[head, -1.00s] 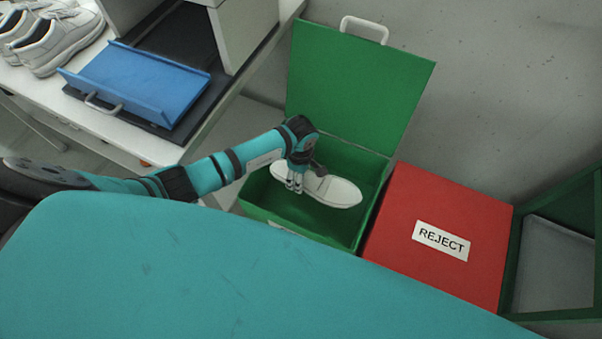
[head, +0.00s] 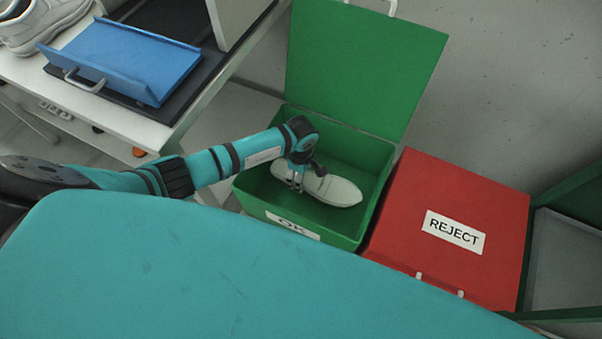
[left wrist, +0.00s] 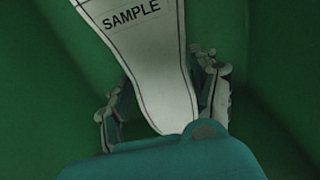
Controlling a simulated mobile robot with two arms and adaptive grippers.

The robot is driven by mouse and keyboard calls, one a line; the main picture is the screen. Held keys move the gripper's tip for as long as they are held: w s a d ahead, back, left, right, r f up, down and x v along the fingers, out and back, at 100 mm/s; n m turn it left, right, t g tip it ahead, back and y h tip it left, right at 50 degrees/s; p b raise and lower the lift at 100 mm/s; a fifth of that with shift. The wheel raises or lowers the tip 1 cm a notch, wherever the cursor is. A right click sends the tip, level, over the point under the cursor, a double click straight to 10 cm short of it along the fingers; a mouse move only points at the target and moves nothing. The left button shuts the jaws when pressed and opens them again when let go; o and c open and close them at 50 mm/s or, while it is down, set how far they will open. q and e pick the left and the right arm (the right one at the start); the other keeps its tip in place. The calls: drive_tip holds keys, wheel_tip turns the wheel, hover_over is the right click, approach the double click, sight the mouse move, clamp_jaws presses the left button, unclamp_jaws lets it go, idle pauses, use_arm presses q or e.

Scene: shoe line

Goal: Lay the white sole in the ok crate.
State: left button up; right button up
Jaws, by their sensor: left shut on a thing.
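The white sole (head: 335,190) is inside the open green ok crate (head: 250,207) in the head view, low between its walls. Whether it touches the crate floor I cannot tell. My left gripper (head: 296,185) is shut on the sole near its left end. The left wrist view shows the sole (left wrist: 150,50), printed SAMPLE, running up between the two fingers of my left gripper (left wrist: 165,105), with green crate surfaces around it. The ok label (head: 292,224) is on the crate's front. My right gripper is not in view.
The crate's green lid (head: 360,65) stands open at the back. A closed red REJECT crate (head: 445,200) is directly to the right. A white table (head: 130,125) with a blue tray (head: 120,60) and white shoes (head: 45,22) is at the left.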

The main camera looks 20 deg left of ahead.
use_arm(q)
drive_tip(key=o, duration=1.4)
wheel_tip(320, 180, up, 12)
drive_tip(key=shift+r, duration=0.1)
drive_tip(key=shift+s, duration=0.15)
